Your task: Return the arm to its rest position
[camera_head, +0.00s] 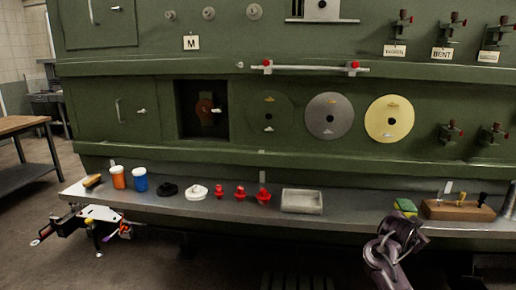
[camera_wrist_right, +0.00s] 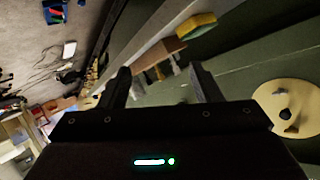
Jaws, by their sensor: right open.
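My right arm and gripper (camera_head: 398,232) rise from the bottom edge in the head view, in front of the shelf's right part. In the right wrist view the gripper (camera_wrist_right: 163,82) has its two dark fingers spread wide apart. Nothing is held between them. Behind the fingers lie a yellow-green sponge (camera_wrist_right: 190,28) and a wooden block (camera_wrist_right: 158,54) with tools, both beyond the fingertips. These are also in the head view, as the sponge (camera_head: 405,205) and the wooden block (camera_head: 458,211). My left gripper is not in either view.
A grey shelf (camera_head: 340,221) runs along the green panel wall. It holds orange (camera_head: 118,177) and blue (camera_head: 140,180) cups, red pieces (camera_head: 240,192) and a grey tray (camera_head: 302,201). Grey (camera_head: 329,128) and yellow (camera_head: 389,130) discs sit on the wall. The left floor is partly open.

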